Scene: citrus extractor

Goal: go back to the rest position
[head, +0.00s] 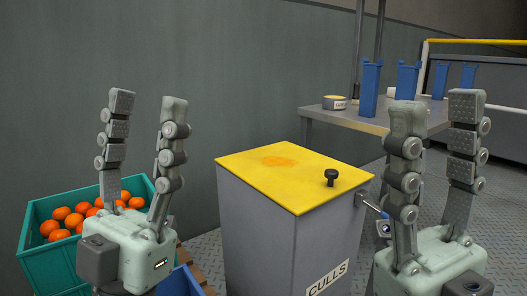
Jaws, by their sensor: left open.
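My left gripper (145,118) is at the left, pointing up, its fingers spread and empty, in front of the teal crate. My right gripper (438,120) is at the right, also pointing up, with its fingers apart and nothing between them. It stands in front of the metal table. Between the two grippers is a grey bin marked CULLS (256,232) with a flat yellow lid (250,163). Neither gripper touches the bin in this view.
A teal crate (40,262) holds several oranges (61,213) at the lower left. A blue container (183,283) is partly hidden beside it. A yellow rail (475,41) stands behind.

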